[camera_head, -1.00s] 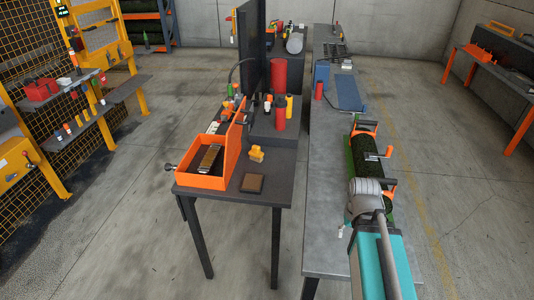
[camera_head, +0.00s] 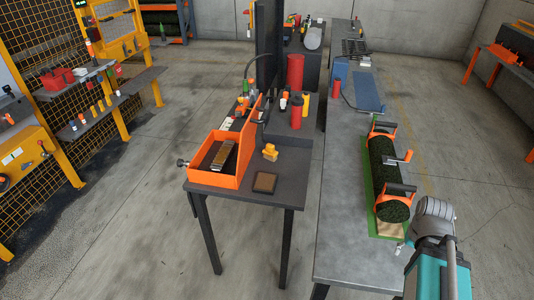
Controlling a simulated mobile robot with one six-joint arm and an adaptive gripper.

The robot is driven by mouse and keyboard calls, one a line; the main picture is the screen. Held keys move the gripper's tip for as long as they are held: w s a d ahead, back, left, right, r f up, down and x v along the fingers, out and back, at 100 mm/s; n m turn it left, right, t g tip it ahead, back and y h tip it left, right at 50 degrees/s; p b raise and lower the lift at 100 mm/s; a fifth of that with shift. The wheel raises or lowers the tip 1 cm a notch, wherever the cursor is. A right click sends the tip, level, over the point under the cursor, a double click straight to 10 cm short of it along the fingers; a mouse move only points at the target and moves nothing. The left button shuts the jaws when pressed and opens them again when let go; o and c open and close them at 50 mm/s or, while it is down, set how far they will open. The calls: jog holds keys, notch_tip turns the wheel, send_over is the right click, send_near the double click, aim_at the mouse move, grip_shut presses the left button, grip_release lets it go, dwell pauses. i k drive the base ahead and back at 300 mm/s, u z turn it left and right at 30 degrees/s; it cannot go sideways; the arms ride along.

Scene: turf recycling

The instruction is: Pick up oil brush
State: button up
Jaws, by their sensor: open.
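I cannot surely pick out the oil brush at this size. A long brown and grey item (camera_head: 222,155), perhaps a brush, lies in the open orange box (camera_head: 203,178) on the small dark table (camera_head: 285,188). A small yellow-orange object (camera_head: 270,152) and a flat brown block (camera_head: 264,183) lie on the table right of the box. My teal and grey arm shows at the lower right, over the right side of the grey workbench. My gripper's fingers are not visible, and the arm is well apart from the small table.
The long grey workbench (camera_head: 345,215) holds a green turf roll (camera_head: 382,165) in orange brackets. Concrete floor is clear on the left, before a yellow mesh rack.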

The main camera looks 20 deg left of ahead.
aim_at(269, 152)
jog(key=u, duration=0.05)
jog(key=k, duration=1.55)
jog(key=u, duration=0.75)
jog(key=i, duration=1.45)
